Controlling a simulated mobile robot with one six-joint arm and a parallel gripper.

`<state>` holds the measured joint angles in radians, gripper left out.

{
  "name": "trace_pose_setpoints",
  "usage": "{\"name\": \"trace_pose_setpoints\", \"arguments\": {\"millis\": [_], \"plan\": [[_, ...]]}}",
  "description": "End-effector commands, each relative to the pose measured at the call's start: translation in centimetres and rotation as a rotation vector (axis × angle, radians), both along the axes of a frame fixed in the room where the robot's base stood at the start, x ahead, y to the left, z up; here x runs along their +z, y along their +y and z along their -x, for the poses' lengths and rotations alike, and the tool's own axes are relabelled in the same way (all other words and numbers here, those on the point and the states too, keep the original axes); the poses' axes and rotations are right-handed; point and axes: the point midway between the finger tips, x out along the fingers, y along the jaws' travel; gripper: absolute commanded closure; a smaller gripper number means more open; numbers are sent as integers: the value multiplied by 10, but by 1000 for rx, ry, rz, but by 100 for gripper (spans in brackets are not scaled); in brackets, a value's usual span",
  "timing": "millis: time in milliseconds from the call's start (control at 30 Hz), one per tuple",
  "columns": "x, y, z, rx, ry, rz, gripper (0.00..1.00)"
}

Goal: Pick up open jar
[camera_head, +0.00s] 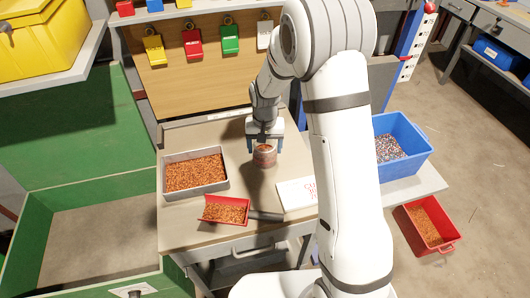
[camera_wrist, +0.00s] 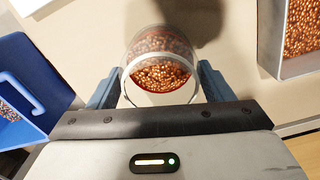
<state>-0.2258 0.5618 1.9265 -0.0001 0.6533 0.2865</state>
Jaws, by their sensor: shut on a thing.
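The open jar (camera_head: 264,156) is clear, with reddish-brown copper granules inside, and is at the middle of the workbench in the head view. It also shows in the wrist view (camera_wrist: 160,72), where I look into its open mouth. My gripper (camera_head: 265,146) reaches down from above. In the wrist view its two fingers (camera_wrist: 160,88) stand on either side of the jar, shut on it. I cannot tell whether the jar's base touches the bench.
A grey tray of copper granules (camera_head: 228,184) lies left of the jar. A red scoop with granules (camera_head: 226,221) and a white printed sign (camera_head: 297,194) lie in front. A blue bin (camera_head: 425,145) stands right, a red bin (camera_head: 440,243) lower right, and a large green container (camera_head: 30,225) left.

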Motion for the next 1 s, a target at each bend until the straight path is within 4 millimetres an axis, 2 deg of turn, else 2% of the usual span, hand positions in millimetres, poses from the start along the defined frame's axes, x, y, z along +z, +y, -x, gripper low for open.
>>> {"name": "trace_pose_setpoints", "arguments": {"millis": [67, 433, 733, 867, 1000], "plan": [[0, 0, 0, 0, 0, 0, 38], [0, -1, 0, -2, 0, 0, 68], [6, -1, -1, -2, -3, -1, 69], [24, 0, -2, -1, -6, -2, 69], [52, 0, -1, -1, -7, -2, 69]]}}
